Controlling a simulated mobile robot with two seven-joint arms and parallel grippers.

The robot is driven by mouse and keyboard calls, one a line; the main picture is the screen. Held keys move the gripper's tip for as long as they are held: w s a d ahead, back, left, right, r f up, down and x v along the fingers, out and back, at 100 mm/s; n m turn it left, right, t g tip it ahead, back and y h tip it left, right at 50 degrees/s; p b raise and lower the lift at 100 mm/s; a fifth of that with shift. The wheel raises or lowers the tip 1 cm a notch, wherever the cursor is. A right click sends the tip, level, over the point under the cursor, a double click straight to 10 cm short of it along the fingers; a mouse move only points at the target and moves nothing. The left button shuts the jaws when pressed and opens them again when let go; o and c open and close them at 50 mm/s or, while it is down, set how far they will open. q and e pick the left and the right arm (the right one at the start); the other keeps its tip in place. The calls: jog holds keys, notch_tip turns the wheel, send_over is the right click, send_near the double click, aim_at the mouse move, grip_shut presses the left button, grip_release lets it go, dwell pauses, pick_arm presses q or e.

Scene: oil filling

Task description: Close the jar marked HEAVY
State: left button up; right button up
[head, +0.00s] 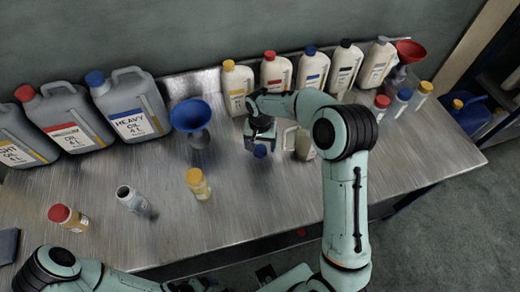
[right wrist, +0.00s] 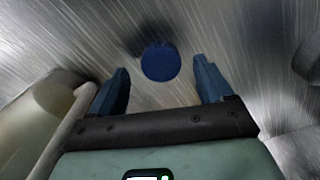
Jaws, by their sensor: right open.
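A small open jar (head: 130,199) stands on the bench at the left, with a dark open mouth, no lid and a bluish label too small to read. A blue lid (head: 260,151) lies on the bench near the middle; it also shows in the right wrist view (right wrist: 160,61). My right gripper (head: 257,142) is over the blue lid. In the right wrist view its two blue fingers (right wrist: 160,84) are apart, with the lid beyond the gap and nothing between them. My left arm enters at the bottom left; its gripper is not visible.
A blue funnel (head: 190,115) stands left of my right gripper. A yellow-capped jar (head: 198,184) and red-capped jar (head: 68,217) flank the open jar. A blue-capped HEAVY OIL jug (head: 130,112) stands behind. A cream container (right wrist: 35,125) is close beside my right gripper.

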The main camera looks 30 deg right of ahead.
aim_at(260, 150)
notch_tip(260, 150, down, 2)
jog(key=shift+w+f, duration=0.1)
jog(key=shift+f, duration=0.15)
jog(key=c, duration=1.2)
jog(key=shift+o, duration=0.2)
pick_arm(q)
jog(key=shift+w+r+p, duration=0.8)
jog(key=shift+r+p, duration=0.05)
jog(key=shift+r, duration=0.3)
pick_arm(e)
notch_tip(260, 150, up, 20)
jog(key=shift+r, duration=0.1)
